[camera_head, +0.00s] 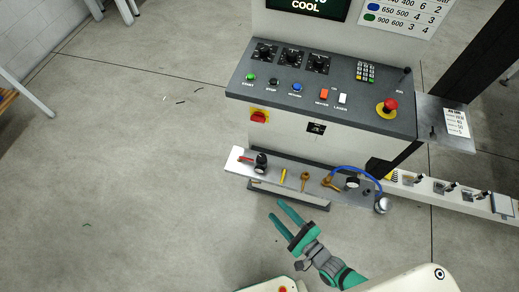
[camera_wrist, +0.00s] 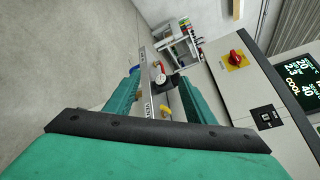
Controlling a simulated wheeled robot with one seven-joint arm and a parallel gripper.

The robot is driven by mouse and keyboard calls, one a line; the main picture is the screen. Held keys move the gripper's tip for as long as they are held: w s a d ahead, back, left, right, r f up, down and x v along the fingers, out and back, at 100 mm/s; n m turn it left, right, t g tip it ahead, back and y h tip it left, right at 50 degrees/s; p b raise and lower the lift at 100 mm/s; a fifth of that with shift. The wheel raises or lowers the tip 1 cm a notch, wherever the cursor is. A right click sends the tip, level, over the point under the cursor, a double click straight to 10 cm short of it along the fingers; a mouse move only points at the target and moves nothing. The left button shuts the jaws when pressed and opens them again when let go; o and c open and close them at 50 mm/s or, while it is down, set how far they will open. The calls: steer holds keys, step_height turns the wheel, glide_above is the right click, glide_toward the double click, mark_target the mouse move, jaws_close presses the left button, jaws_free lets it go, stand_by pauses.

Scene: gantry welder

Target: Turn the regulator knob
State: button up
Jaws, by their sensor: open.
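The small lower shelf (camera_head: 236,163) carries a red lever (camera_head: 245,158) and a black upright knob-like part (camera_head: 261,160) at its left end. Yellow and brass handles (camera_head: 305,178), a round gauge (camera_head: 352,182) and a small dark knob (camera_head: 366,191) sit further right. I cannot tell for sure which part is the regulator knob. My gripper (camera_head: 274,207) is open and empty, in front of the shelf and apart from it. In the wrist view the red lever (camera_wrist: 159,74) and the black part (camera_wrist: 167,81) show between the fingers; a yellow handle (camera_wrist: 165,110) is partly hidden.
A control console (camera_head: 330,92) with dials and buttons overhangs the shelf. A red emergency button (camera_head: 387,107) and a red rotary switch (camera_head: 259,116) stick out. A blue hose (camera_head: 358,170) loops at the shelf's right end. The floor to the left is mostly clear.

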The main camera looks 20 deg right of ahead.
steer(key=s+a+r+n+h, duration=0.1)
steer(key=s+a+r+n, duration=0.4)
steer(key=s+a+n, duration=0.3)
steer(key=shift+s+a+r+n+h, duration=0.25)
steer(key=shift+s+r+n+h, duration=0.15)
steer(key=shift+s+n, duration=0.55)
steer(key=a+r+n, duration=0.1)
steer(key=s+a+r+n+h, duration=0.1)
steer(key=a+r+n, duration=0.2)
steer(key=r+n, duration=0.1)
steer(key=shift+s+a+r+h, duration=0.2)
steer(key=shift+s+h, duration=0.1)
steer(key=shift+h, duration=0.1)
steer(key=c, duration=0.3)
steer(key=r+n, duration=0.1)
steer(key=r, duration=0.1)
steer(key=a+r+n+h, duration=0.1)
steer(key=r+n, duration=0.1)
steer(key=w+r+n+h, duration=0.1)
steer(key=n, duration=0.1)
steer(key=shift+a+r, duration=0.4)
steer(key=shift+c, duration=0.8)
steer(key=shift+a+r+n, duration=0.15)
steer(key=shift+r+n, duration=0.35)
steer(key=shift+n, duration=0.05)
